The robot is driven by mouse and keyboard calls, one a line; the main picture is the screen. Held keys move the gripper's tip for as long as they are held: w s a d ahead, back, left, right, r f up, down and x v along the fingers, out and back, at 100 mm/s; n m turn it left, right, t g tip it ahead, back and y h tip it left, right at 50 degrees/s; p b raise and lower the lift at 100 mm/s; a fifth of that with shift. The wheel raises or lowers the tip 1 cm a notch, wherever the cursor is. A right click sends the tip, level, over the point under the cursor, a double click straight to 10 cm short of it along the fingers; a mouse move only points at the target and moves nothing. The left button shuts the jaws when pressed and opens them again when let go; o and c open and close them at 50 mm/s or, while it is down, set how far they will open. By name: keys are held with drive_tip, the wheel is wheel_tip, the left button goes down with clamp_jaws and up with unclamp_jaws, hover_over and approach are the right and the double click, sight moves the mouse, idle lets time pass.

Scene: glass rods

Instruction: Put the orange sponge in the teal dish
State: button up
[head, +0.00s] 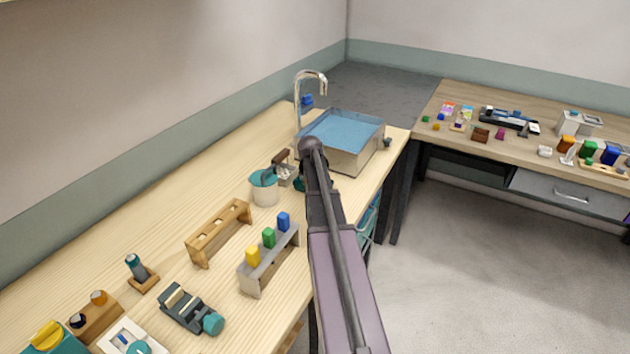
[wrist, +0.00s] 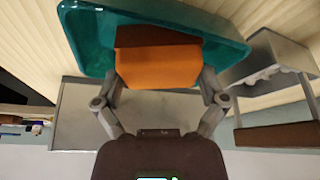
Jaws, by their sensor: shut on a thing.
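The orange sponge (wrist: 158,68) is between the fingers of my gripper (wrist: 163,85) in the wrist view; its far face looks dark brown. My gripper is shut on it. The teal dish (wrist: 85,40) lies just beyond the sponge, and the sponge overlaps its near side in the picture. I cannot tell whether the sponge touches the dish. In the head view my arm hides the sponge and gripper; a small teal patch (head: 299,185) beside the arm is probably part of the dish.
A metal sink basin (head: 355,157) with blue water stands beyond my arm, with a tap (head: 312,76) behind it. A white and teal pot (head: 264,190) and a grey rack (head: 268,262) with coloured blocks stand left of my arm. A grey holder (wrist: 275,62) is right of the dish.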

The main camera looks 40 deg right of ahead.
drive_tip(key=o, duration=0.6)
drive_tip(key=shift+r, duration=0.15)
drive_tip(key=p+v, duration=1.1)
drive_tip(key=shift+s+a+r, duration=0.1)
drive_tip(key=shift+r, duration=0.2)
idle(0.3)
idle(0.7)
